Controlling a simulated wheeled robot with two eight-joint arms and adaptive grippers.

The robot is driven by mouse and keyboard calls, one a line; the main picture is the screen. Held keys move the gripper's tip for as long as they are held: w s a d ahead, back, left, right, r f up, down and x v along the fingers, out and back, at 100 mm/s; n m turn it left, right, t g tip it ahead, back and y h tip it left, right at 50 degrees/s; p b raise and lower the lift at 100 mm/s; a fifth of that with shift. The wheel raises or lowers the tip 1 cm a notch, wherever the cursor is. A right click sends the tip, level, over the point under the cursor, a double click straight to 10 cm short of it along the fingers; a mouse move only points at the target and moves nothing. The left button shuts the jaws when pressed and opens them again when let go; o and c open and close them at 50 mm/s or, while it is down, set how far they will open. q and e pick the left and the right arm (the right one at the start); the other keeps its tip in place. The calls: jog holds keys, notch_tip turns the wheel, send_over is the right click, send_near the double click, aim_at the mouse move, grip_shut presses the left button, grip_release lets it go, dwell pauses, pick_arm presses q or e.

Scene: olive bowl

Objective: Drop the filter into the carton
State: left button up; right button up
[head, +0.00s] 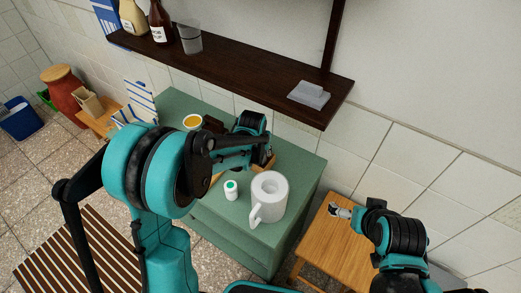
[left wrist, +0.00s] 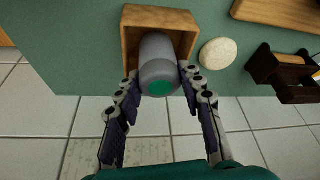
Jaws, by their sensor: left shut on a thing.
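The filter, a grey cylinder with a green end (left wrist: 160,87), is between the fingers of my left gripper (left wrist: 158,75) in the left wrist view. The fingers touch its sides. Behind it is an open brown box (left wrist: 130,35), which looks like the carton, on the green top. The filter's far part overlaps the box opening; I cannot tell how deep it is. In the head view my left arm hides the filter and most of the box. My right gripper (head: 340,211) is over the wooden stool at the lower right; its jaw opening is unclear.
A white mug (head: 269,192) and a small green-capped bottle (head: 231,190) stand on the green cabinet (head: 310,172). A pale round object (left wrist: 217,53) and a dark dispenser (left wrist: 278,70) lie right of the box. A dark shelf (head: 240,75) overhangs behind.

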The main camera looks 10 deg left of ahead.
pick_arm(q)
jog(key=shift+f, duration=0.2)
jog(key=o, duration=1.2)
jog(key=shift+r, duration=0.1)
jog(key=shift+r, duration=0.25)
jog(key=s+a+r+t+p, duration=0.1)
jog(key=s+a+r+p, duration=0.25)
jog(key=s+r, duration=0.95)
jog(key=s+a+r+t, duration=0.1)
jog(key=s+a+r, duration=0.1)
jog(key=s, duration=0.9)
jog(key=shift+s+r+n+t, duration=0.2)
jog(key=shift+s+n+t, duration=0.05)
jog(key=shift+n+t, duration=0.05)
jog(key=shift+a, duration=0.1)
